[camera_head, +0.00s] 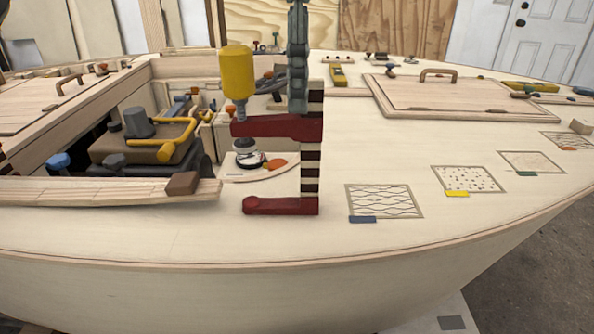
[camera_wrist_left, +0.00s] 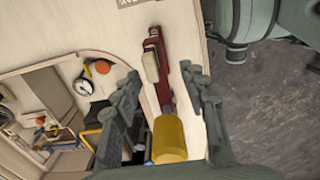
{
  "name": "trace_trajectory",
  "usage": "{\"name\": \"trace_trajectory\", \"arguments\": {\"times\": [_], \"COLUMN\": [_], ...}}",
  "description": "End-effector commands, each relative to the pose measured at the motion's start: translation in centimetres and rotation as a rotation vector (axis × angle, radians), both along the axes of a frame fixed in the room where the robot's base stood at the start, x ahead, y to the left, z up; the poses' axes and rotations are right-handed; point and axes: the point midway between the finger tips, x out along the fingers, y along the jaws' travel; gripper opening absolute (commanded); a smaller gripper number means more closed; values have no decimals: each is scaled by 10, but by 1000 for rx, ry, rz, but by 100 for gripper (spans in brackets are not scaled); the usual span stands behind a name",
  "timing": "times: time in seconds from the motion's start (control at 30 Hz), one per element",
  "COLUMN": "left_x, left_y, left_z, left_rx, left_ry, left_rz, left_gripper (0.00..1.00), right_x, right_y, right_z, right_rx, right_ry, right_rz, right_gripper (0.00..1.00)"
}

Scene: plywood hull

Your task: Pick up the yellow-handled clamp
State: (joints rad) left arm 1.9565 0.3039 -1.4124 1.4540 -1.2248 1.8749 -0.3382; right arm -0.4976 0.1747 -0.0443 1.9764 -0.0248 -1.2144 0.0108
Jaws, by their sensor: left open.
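The yellow-handled clamp stands upright at the deck edge of the hull. In the head view its yellow handle (camera_head: 237,72) is at the upper left, above the dark red upper jaw (camera_head: 280,127). The lower red jaw (camera_head: 282,206) rests on the deck, and a dark-and-light striped bar (camera_head: 311,160) joins them. My left gripper (camera_head: 297,98) points down from above, beside the handle at the bar's top. The left wrist view shows its fingers (camera_wrist_left: 163,78) spread open, with the clamp between and beyond them and the yellow handle (camera_wrist_left: 170,140) close by. Contact is unclear. My right gripper is not seen.
Left of the clamp is an open cockpit with a brown-and-black engine (camera_head: 140,145) and yellow pipes. A round gauge (camera_head: 246,153) lies behind the clamp. A brown block (camera_head: 182,183) sits on the coaming. Patterned patches (camera_head: 385,201) and a handled hatch (camera_head: 450,96) are to the right.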

Motion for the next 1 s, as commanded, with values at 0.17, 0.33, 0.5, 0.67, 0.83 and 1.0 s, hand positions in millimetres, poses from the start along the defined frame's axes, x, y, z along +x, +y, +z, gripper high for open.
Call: {"name": "trace_trajectory", "arguments": {"times": [0.17,0.33,0.5,0.67,0.83,1.0], "left_x": [5,5,5,5,5,5], "left_y": [-5,-5,-5,-5,-5,-5], "left_z": [-26,-45,-47,-47,-47,-47], "left_rx": [0,-2,-3,-3,-3,-4], "left_ry": [4,2,2,2,2,2], "left_rz": [-1,0,1,1,1,1], "left_gripper": [43,43,43,34,13,0], "right_x": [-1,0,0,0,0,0], "right_y": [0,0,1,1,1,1], "right_z": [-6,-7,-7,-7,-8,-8], "right_rx": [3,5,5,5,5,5], "right_ry": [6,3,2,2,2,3], "right_rz": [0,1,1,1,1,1], "right_gripper": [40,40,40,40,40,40]}}
